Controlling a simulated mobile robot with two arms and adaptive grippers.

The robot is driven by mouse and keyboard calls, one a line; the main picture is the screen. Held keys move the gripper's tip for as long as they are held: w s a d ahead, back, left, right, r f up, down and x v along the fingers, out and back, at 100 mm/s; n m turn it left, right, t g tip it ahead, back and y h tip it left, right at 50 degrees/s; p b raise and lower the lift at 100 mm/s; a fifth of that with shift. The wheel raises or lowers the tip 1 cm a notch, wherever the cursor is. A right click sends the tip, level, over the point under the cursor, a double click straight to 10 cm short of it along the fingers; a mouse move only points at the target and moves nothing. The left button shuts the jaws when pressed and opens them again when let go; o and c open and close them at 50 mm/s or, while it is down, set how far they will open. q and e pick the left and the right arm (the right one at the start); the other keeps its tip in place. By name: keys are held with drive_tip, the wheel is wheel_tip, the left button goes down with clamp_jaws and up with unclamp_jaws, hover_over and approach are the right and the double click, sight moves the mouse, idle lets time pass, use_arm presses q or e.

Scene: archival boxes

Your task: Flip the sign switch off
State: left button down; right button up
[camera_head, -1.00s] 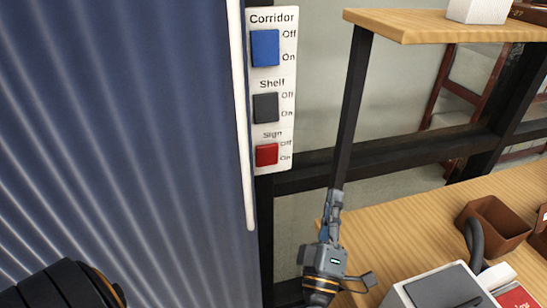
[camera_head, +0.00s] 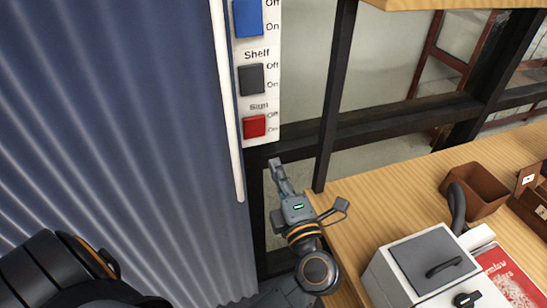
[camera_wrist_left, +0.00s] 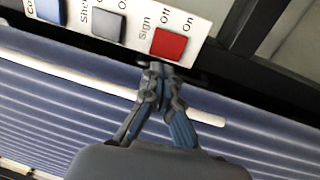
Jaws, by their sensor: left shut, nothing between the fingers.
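The sign switch (camera_head: 254,126) is a red rocker on a white panel, labelled Sign, with Off above On at its right. It also shows in the left wrist view (camera_wrist_left: 169,44), just beyond my fingertips. My left gripper (camera_head: 274,163) is shut and empty, a little below and to the right of the red switch in the head view. In the left wrist view its fingers (camera_wrist_left: 156,72) meet close below the switch; I cannot tell if they touch the panel. Which way the rocker is tilted is not clear. My right gripper is not in view.
The grey Shelf switch (camera_head: 251,79) and blue Corridor switch (camera_head: 247,17) sit above the red one. A blue corrugated panel (camera_head: 110,130) with a white edge strip (camera_head: 227,100) fills the left. A wooden table (camera_head: 345,225) with a grey-lidded box (camera_head: 432,262) and brown bin (camera_head: 474,192) stands right.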

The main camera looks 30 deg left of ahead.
sight(258, 123)
use_arm(q)
drive_tip(key=p+x, duration=0.3)
drive_tip(key=x, duration=0.8)
drive_tip(key=shift+w+r, duration=0.1)
drive_tip(key=shift+r, duration=0.05)
drive_tip(key=shift+w+a+p, duration=0.3)
drive_tip(key=shift+a, duration=0.1)
drive_tip(key=shift+w+a+r+p, duration=0.15)
drive_tip(key=shift+r+p, duration=0.15)
drive_tip(key=shift+p, duration=0.65)
drive_tip(key=shift+f, duration=0.3)
